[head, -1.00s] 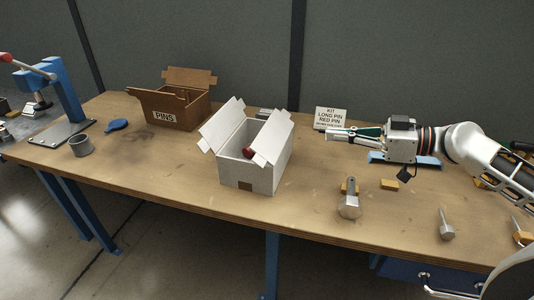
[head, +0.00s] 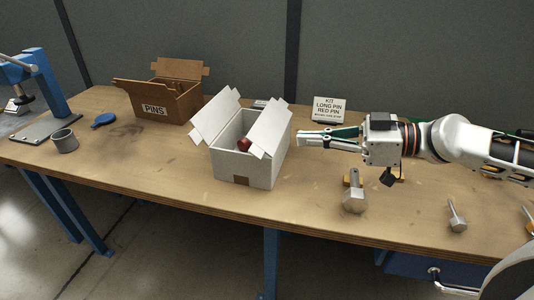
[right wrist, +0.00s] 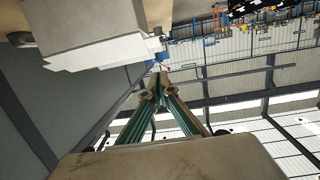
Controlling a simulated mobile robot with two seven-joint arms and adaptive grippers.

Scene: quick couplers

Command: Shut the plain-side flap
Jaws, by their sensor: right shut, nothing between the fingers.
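A white box (head: 245,173) stands on the bench with its top open. Its left flap (head: 214,117) leans outward to the left, and its right flap (head: 269,128) stands up on the right side. A brown patch marks the lower front wall; I cannot tell which side is the plain one. A red-ended part (head: 244,144) shows inside. My right gripper (head: 300,139) is shut and empty, just right of the right flap, with a small gap in the picture. The right wrist view shows its closed fingertips (right wrist: 157,88) and the pale box (right wrist: 95,30) at upper left. My left gripper is out of view.
A brown PINS carton (head: 176,103) stands open at the back left. A kit sign (head: 329,108) stands behind my right gripper. A metal bolt-like part (head: 354,198) and a smaller one (head: 456,216) stand at front right. The bench front is clear before the box.

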